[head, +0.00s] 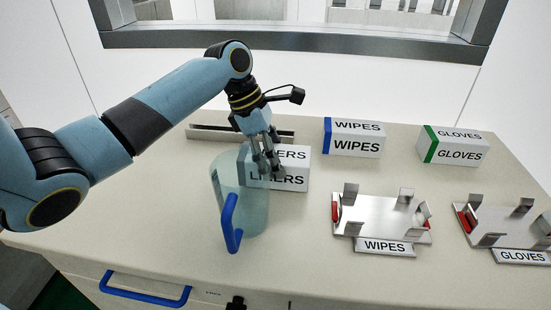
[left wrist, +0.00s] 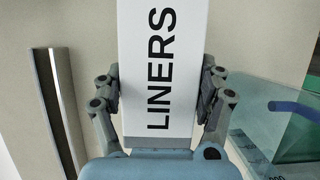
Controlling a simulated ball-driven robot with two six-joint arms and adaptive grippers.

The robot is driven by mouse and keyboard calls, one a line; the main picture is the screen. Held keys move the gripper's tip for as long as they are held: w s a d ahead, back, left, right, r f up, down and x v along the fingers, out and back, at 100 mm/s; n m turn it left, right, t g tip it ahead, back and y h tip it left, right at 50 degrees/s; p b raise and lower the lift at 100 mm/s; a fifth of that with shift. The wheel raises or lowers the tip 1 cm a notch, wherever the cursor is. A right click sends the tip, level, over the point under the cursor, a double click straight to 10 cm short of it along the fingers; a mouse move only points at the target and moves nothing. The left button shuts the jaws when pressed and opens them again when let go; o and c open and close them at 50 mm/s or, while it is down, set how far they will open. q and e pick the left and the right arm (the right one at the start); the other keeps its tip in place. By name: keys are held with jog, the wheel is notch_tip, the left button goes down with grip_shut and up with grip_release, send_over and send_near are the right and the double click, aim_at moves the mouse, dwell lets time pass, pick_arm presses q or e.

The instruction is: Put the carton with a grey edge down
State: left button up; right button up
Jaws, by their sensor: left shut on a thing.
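The white carton marked LINERS (head: 290,179) is on the left-middle of the scene, partly behind a clear jug (head: 243,205). My right gripper is not in view.
A blue-edged WIPES carton (head: 353,138) and a green-edged GLOVES carton (head: 453,147) stand at the back. Metal holders labelled WIPES (head: 380,216) and GLOVES (head: 506,228) stand in front of them. A low metal rail (head: 203,132) lies behind my gripper. The counter's left front is clear.

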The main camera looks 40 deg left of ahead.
pick_arm(q)
jog(key=shift+f, duration=0.35)
jog(key=o, duration=1.5)
jog(key=shift+f, duration=0.1)
